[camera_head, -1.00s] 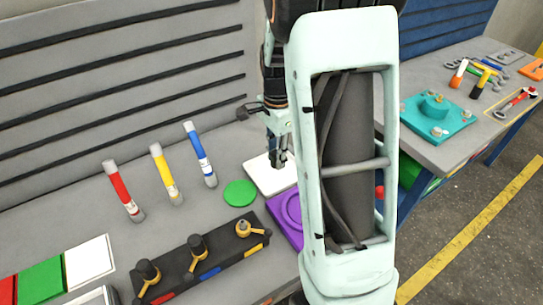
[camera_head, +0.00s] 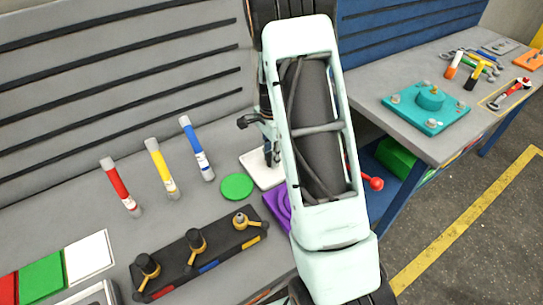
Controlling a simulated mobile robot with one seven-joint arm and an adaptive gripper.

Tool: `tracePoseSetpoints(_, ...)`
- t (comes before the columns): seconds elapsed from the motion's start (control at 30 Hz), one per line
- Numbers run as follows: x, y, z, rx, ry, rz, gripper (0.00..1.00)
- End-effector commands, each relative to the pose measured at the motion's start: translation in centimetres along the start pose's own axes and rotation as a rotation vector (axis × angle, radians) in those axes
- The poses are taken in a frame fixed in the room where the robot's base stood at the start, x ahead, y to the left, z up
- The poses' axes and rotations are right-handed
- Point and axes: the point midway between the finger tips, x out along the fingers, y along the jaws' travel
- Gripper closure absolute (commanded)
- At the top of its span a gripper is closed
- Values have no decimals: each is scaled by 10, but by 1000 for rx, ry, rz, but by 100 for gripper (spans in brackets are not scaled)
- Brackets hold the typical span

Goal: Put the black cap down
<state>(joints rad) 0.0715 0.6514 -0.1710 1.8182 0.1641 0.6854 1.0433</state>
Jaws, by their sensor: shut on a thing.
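My gripper (camera_head: 271,152) points down over the white square plate (camera_head: 262,179), between the green disc and my arm link. It is shut on the black cap, which is too small and dark to tell apart from the fingers. I cannot tell whether the cap touches the plate. The black block (camera_head: 215,252) at the front holds three yellow winged fittings. Two have black tops; the right fitting (camera_head: 241,219) has none.
A green disc (camera_head: 237,186) lies left of the plate, and a purple piece (camera_head: 278,208) is partly hidden by my arm. A second table (camera_head: 400,130) holds a teal fixture (camera_head: 425,112).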

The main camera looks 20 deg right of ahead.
Motion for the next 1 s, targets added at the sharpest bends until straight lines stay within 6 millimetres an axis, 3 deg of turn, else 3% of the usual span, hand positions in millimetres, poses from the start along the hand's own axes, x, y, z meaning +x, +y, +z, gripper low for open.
tracePoseSetpoints(0.27,5,0,0,0,0,0,100)
tracePoseSetpoints(0.3,3,0,0,0,0,0,74)
tracePoseSetpoints(0.43,3,0,0,0,0,1,61)
tracePoseSetpoints(0.77,-1,0,0,-1,0,0,61)
tracePoseSetpoints(0.87,-10,-1,0,-1,1,-2,61)
tracePoseSetpoints(1.0,-38,-1,0,-3,2,-5,61)
